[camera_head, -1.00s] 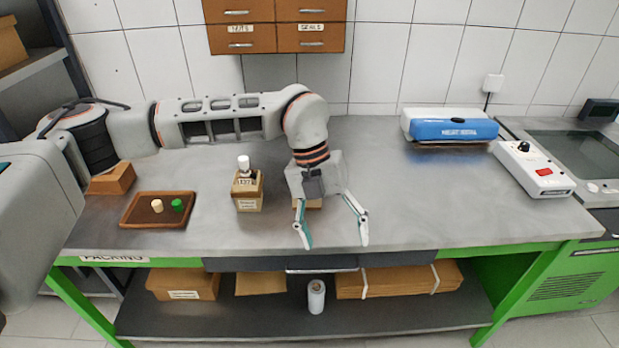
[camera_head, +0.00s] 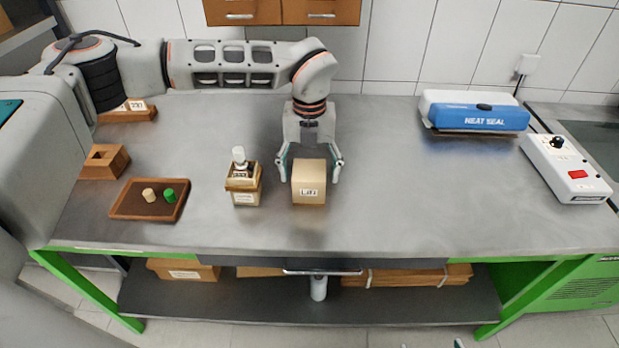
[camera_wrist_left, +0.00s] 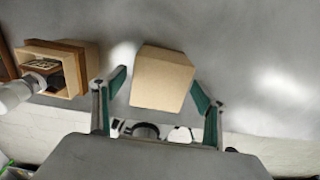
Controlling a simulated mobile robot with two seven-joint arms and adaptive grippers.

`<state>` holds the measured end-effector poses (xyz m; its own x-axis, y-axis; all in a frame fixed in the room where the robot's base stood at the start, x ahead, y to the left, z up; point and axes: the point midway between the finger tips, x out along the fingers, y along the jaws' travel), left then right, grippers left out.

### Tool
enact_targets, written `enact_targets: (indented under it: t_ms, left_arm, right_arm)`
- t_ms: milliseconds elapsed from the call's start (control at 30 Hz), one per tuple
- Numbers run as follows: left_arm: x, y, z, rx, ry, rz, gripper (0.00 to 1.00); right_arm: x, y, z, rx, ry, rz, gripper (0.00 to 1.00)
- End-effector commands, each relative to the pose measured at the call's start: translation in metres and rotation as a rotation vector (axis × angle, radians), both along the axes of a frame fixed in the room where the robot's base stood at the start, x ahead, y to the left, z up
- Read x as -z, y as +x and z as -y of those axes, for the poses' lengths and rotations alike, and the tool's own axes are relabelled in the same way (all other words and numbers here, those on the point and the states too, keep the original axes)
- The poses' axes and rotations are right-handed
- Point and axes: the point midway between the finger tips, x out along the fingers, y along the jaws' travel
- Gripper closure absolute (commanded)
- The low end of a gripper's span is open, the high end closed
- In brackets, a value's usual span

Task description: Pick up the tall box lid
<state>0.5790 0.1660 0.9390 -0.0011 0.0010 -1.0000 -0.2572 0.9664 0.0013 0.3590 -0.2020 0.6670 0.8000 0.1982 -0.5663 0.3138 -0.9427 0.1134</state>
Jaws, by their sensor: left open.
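The tall box lid (camera_head: 309,182) is a plain tan box shape with a small white label on its front. It stands on the grey workbench near the middle. My left gripper (camera_head: 309,178) is open, its fingers spread on either side of the lid from behind. In the left wrist view the lid (camera_wrist_left: 162,78) sits between the two green-padded fingertips (camera_wrist_left: 160,90), with gaps visible on both sides. My right gripper is not clearly in view.
Left of the lid stands an open box (camera_head: 243,190) with a white-capped item in it. A brown tray (camera_head: 128,214) holds a cream and a green piece. A blue heat sealer (camera_head: 482,117) and a white controller (camera_head: 566,172) stand at right. The bench between is clear.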

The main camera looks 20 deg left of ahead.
Motion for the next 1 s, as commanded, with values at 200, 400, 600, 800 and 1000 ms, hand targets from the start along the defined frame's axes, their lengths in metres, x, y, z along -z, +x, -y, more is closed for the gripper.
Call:
enact_targets:
  t_ms: [200,400,600,800,1000]
  left_arm:
    - [0.016,0.000,0.000,0.000,-0.001,0.001,0.28]
    - [0.016,0.000,0.000,0.000,-0.001,0.001,0.30]
    - [0.016,0.000,0.000,0.000,-0.001,0.001,0.66]
    - [0.016,0.000,0.000,0.000,-0.001,0.001,0.66]
    - [0.011,0.000,0.000,0.000,-0.001,0.001,0.66]
  right_arm:
    - [-0.010,0.007,0.000,0.000,0.003,0.020,0.19]
    - [-0.010,0.007,0.000,0.001,0.003,0.020,0.19]
    - [-0.008,0.006,0.000,0.002,0.002,0.014,0.19]
    - [-0.004,0.003,0.001,0.002,0.001,0.007,0.19]
    - [-0.004,0.003,0.001,0.002,0.000,0.006,0.19]
